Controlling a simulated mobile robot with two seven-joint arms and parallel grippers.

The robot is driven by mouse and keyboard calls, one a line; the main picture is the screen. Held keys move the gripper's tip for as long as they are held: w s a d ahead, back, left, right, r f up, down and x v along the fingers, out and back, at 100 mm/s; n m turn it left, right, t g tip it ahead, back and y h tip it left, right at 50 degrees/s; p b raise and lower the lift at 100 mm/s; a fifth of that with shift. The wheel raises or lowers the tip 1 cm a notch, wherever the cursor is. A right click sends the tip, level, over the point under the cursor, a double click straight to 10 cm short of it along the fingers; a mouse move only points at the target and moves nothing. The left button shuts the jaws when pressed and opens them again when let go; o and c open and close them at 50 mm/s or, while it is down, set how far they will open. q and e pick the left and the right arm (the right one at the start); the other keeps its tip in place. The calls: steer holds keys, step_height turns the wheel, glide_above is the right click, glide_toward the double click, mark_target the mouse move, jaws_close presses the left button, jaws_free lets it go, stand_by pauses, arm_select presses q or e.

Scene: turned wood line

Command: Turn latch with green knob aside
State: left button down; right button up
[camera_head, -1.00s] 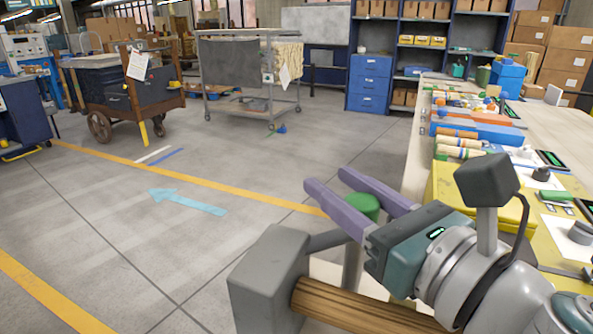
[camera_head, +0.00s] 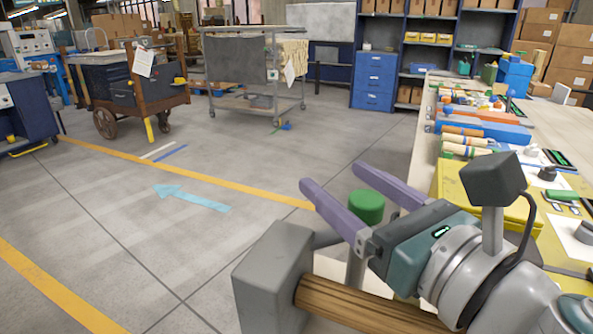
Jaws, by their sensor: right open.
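The green knob (camera_head: 367,206) sits on top of a grey upright post of the latch, low in the centre-right of the head view. My right gripper (camera_head: 334,175) is open, with its two purple fingers pointing up and to the left. In the picture the green knob shows between the two fingers, nearer their base than their tips. I cannot tell whether a finger touches it. The lower part of the latch is mostly hidden behind my gripper. My left gripper is not in view.
A grey block (camera_head: 272,280) with a wooden bar (camera_head: 365,306) stands just below my right gripper. A long workbench (camera_head: 428,150) with many tools and parts runs along the right. Open floor lies to the left, with a cart (camera_head: 125,90) and a wheeled rack (camera_head: 252,70) farther back.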

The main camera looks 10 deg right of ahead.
mark_target(379, 213)
steer(key=b+v, duration=0.1)
steer(key=v, duration=0.3)
steer(key=b+v, duration=0.1)
steer(key=v, duration=0.3)
steer(key=shift+s+d+f+b, duration=0.2)
steer(key=shift+s+b, duration=0.1)
steer(key=shift+b, duration=0.1)
steer(key=shift+s+d+r, duration=0.1)
steer(key=shift+s+r, duration=0.05)
steer(key=shift+s, duration=0.45)
steer(key=shift+c, duration=0.4)
